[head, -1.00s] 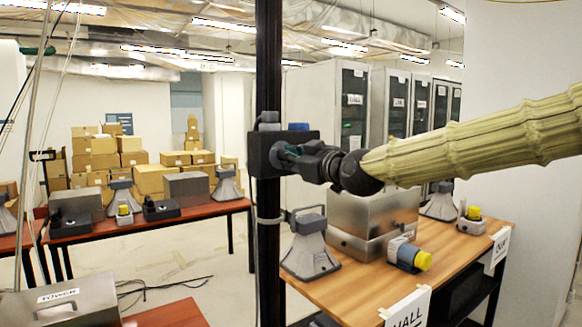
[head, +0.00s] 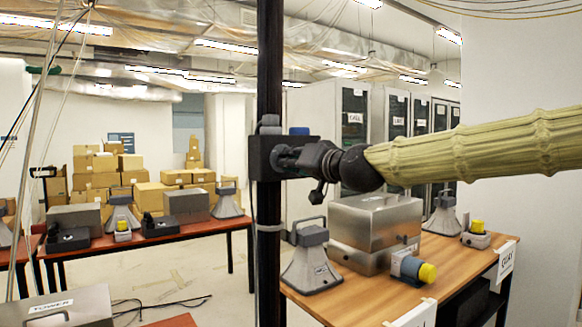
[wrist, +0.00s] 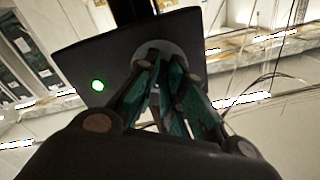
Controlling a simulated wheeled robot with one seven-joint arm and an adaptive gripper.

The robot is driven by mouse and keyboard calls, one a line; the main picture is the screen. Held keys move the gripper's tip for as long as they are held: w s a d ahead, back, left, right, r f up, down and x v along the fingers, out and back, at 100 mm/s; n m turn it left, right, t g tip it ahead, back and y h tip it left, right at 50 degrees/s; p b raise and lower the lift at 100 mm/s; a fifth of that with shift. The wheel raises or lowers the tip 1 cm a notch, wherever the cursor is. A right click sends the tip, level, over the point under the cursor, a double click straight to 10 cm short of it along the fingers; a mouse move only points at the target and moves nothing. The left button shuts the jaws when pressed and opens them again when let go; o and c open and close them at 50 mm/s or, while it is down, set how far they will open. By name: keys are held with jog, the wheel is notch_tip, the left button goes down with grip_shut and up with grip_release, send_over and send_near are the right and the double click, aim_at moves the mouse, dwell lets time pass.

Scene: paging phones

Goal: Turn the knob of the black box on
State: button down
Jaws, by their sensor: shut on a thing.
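The black box (head: 265,146) is fixed to a dark upright pole at the middle of the head view. My gripper (head: 284,160) reaches in from the right and touches the box front. In the wrist view my gripper (wrist: 163,70) has its fingers closed together on the knob, which they mostly hide. How far the knob is turned cannot be told.
The dark pole (head: 268,80) stands close in front of me. A wooden table (head: 470,255) at the right holds a metal case (head: 375,225), grey horn speakers and yellow-capped parts. Red tables and stacked cartons (head: 105,170) are at the left rear.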

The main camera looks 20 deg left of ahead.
jog(key=shift+m+b, duration=0.35)
jog(key=shift+m, duration=0.85)
jog(key=c, duration=1.5)
grip_release()
jog(key=shift+s+d, duration=0.1)
jog(key=v, duration=1.1)
jog(key=shift+s+d, duration=0.25)
jog(key=shift+d, duration=0.1)
